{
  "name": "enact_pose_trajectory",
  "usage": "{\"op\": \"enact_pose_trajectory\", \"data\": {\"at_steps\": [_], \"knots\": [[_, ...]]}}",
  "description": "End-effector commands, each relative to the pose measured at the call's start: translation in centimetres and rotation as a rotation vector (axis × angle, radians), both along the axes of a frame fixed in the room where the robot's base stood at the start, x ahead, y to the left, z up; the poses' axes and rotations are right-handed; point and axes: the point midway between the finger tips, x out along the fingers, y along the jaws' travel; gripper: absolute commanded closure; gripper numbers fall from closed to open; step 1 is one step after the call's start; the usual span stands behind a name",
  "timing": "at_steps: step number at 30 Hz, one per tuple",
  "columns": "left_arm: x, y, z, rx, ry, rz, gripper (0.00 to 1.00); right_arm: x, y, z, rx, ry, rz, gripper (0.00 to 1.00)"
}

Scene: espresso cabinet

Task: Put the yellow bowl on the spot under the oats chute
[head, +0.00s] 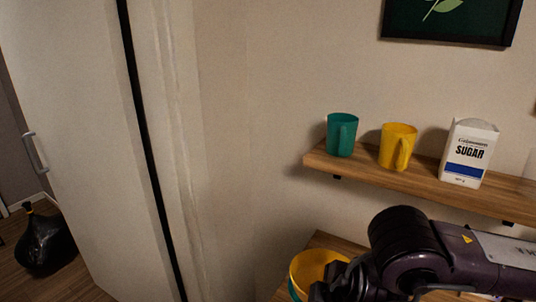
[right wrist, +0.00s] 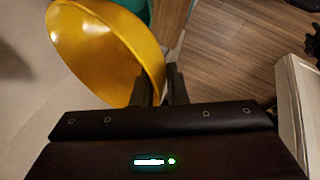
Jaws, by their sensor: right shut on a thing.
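The yellow bowl (head: 312,262) shows at the bottom of the head view, over a wooden surface, partly hidden by my right gripper (head: 328,290). In the right wrist view the yellow bowl (right wrist: 100,45) fills the upper left and looks tilted. My right gripper (right wrist: 163,85) is shut on the bowl's rim. A teal thing (right wrist: 140,8) shows behind the bowl, and a teal edge (head: 293,291) shows just under it in the head view. My left gripper, the oats chute and the spot under it are in neither view.
A wooden shelf (head: 405,184) holds a teal mug (head: 340,134), a yellow mug (head: 395,147) and a sugar carton (head: 467,153). A wooden top (head: 325,240) lies below it. A white door (head: 80,130) and a black bag (head: 45,243) are at left.

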Motion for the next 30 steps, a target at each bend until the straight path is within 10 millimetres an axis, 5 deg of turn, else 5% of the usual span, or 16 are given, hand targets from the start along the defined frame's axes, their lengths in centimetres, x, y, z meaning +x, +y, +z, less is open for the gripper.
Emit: {"op": "enact_pose_trajectory", "data": {"at_steps": [6,11,20,30], "knots": [[0.0,0.0,-0.1,0.000,0.000,0.000,0.64,-1.6,5.1,-0.5,-0.007,-0.009,-0.113,1.00],[0.0,0.0,-0.2,0.000,0.000,0.000,0.64,-2.0,5.7,-1.7,-0.005,-0.006,-0.262,1.00],[0.0,0.0,-0.2,0.000,0.000,0.000,0.64,0.1,1.8,-1.4,-0.006,-0.005,-0.508,1.00],[0.0,0.0,-0.2,0.000,0.000,-0.001,0.64,2.0,-5.7,4.6,-0.026,-0.010,-0.883,1.00]]}}
